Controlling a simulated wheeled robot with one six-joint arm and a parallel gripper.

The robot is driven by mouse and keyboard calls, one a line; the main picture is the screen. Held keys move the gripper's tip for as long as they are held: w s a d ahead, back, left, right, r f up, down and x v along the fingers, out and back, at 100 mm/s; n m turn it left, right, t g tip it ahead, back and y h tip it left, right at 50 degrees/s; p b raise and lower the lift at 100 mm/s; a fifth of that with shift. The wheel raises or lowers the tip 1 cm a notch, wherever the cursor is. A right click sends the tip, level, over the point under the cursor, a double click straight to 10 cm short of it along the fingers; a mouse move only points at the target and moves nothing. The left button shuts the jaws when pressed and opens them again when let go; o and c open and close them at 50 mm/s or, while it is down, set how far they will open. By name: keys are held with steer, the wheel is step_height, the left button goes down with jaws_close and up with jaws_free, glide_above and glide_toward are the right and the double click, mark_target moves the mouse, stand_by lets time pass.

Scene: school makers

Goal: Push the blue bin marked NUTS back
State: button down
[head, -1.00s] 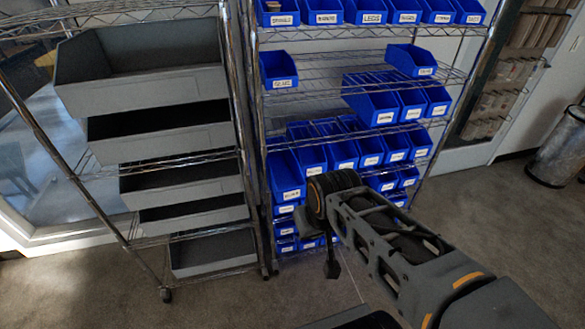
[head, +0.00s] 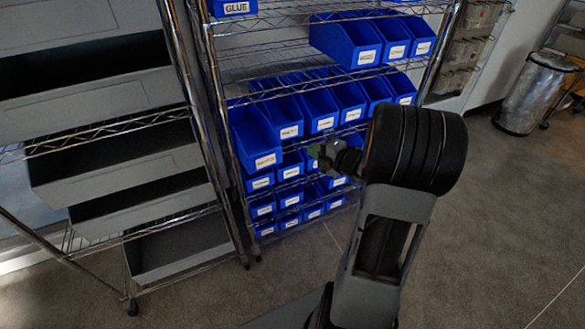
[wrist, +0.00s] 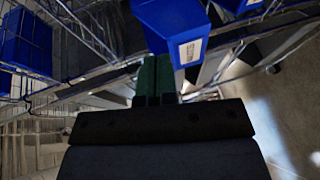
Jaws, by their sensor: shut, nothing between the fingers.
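Blue bins fill the wire rack in the head view; their small labels there are too blurred to read, so I cannot tell which says NUTS. One larger bin (head: 252,138) at the left end of the middle row sticks out farther forward than the bins beside it. My gripper (head: 322,155) is shut and empty, in front of the rack and to the right of that bin. In the wrist view, my gripper's green fingers (wrist: 155,72) are together, close below a blue bin (wrist: 165,25) with a white label, unreadable here. I cannot tell whether they touch it.
A bin marked GLUE (head: 235,7) sits on an upper shelf. A second rack with grey trays (head: 130,165) stands at left, its post close to the blue bins. A metal trash can (head: 535,92) stands at far right. The floor at right is clear.

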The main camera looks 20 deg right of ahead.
steer(key=s+f+n+y+b, duration=0.2)
steer(key=s+f+n+y, duration=0.2)
steer(key=f, duration=0.1)
steer(key=y+b, duration=0.1)
glide_toward(279, 153)
steer(key=shift+g, duration=0.3)
steer(key=x, duration=0.5)
steer(key=shift+a+r, duration=0.2)
steer(key=shift+a, duration=0.25)
steer(key=shift+w+y, duration=0.3)
steer(key=shift+w, duration=0.45)
steer(key=shift+w, duration=0.1)
